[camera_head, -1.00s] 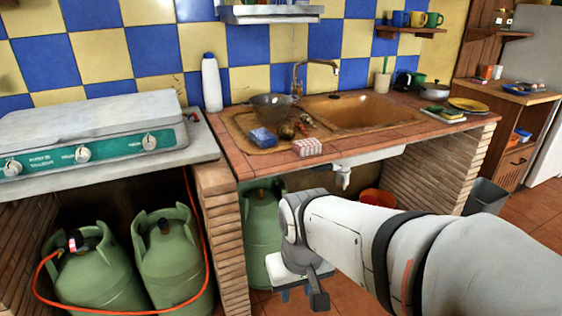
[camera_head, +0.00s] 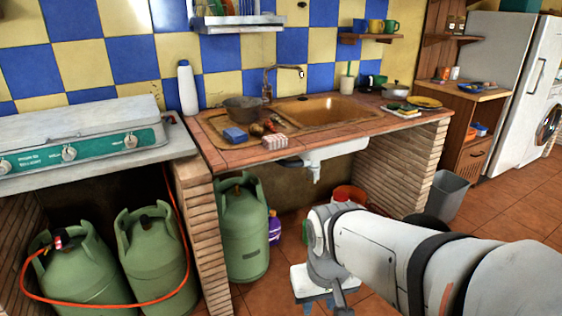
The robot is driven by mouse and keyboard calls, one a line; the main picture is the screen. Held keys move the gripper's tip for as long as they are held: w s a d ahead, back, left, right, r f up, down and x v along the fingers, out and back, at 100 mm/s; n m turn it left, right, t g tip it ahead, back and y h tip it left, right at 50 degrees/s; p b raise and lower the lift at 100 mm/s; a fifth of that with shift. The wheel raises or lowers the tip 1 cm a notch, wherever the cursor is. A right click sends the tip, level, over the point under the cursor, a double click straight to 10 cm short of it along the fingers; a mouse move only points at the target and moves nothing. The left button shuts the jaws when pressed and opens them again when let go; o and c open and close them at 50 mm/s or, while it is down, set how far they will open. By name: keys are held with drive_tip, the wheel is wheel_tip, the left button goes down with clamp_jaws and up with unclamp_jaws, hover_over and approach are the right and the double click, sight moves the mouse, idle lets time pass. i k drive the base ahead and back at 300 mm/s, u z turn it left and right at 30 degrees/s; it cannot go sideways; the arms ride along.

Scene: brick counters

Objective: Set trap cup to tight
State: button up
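The white trap cup (camera_head: 316,174) hangs at the bottom of the short drain fitting under the sink's front edge. It is small here, and I cannot tell how tight it is. My gripper (camera_head: 322,299) is low in front of the counter, below and apart from the trap cup, and points down toward the floor. Its fingers are small and partly cut off by the frame's bottom edge, so I cannot tell whether they are open. I see nothing held in it.
The sink (camera_head: 322,112) is set in a tiled brick counter. A brick pillar (camera_head: 207,240) bounds the space at left. A grey bin (camera_head: 446,193) stands at right, with open floor before it.

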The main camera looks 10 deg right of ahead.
sight(313, 174)
drive_tip(key=z, duration=0.05)
drive_tip(key=i, duration=1)
drive_tip(key=z, duration=0.05)
